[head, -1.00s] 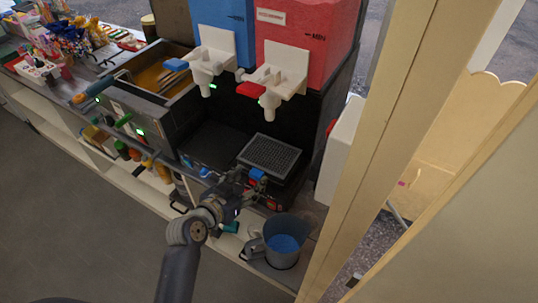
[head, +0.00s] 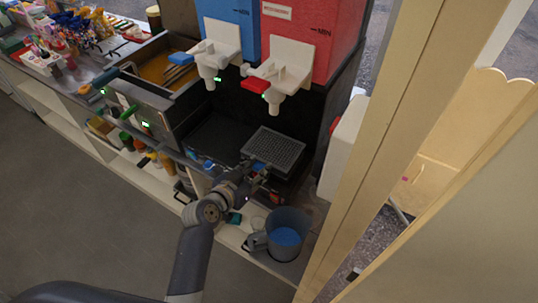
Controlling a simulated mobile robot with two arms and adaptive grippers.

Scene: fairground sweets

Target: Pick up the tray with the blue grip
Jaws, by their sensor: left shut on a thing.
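The grey perforated tray (head: 276,148) sits under the red dispenser's tap, in the middle of the head view. Its small blue grip (head: 259,166) is at the front edge, mostly covered by my gripper. My left gripper (head: 254,172) comes up from below and is shut on this grip. I cannot tell whether the tray is lifted off its base. A second small blue piece (head: 208,164) shows at the front of the dark bay to the left. My right gripper is not in view.
A grey jug (head: 287,234) with blue contents stands close in front, right of my left arm. A wooden post (head: 384,140) bounds the right side.

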